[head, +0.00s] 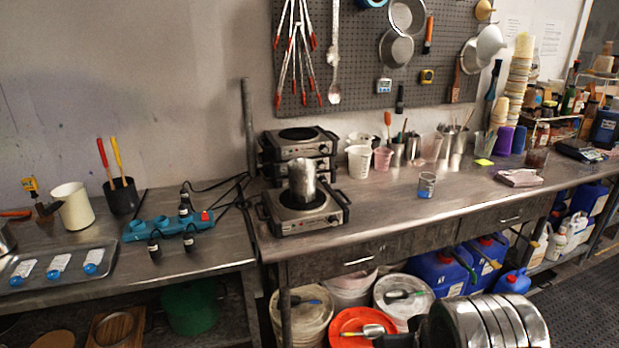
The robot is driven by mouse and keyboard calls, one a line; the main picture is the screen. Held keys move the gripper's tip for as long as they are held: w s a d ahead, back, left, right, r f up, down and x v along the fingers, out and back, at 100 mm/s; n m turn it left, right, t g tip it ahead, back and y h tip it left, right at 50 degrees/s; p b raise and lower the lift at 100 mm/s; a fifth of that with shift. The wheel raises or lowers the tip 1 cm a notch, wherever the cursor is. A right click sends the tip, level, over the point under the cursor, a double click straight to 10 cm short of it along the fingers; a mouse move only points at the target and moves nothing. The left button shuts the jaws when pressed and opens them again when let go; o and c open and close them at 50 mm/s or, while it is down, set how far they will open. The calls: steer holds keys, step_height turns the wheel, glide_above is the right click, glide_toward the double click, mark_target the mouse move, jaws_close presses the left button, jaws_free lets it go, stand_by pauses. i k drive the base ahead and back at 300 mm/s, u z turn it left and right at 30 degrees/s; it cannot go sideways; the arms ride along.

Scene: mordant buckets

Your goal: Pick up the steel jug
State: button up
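The steel jug (302,181) stands upright on the front hot plate (303,212), on the left part of the steel worktop. It is shiny metal, and its inside is not clear from here. Its base rests on the dark plate of the burner. My gripper is not visible in this view.
Stacked hot plates (299,148) stand just behind the jug. A blue power strip (168,230) with black plugs and cables lies to the left. A small glass beaker (427,185) stands to the right. White measuring jugs (359,161) and other containers line the back. The worktop front (385,212) is mostly clear.

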mark_target(302, 172)
steer(key=u, duration=0.1)
steer(key=i, duration=0.75)
steer(key=u, duration=0.6)
steer(key=i, duration=0.5)
steer(key=u, duration=0.35)
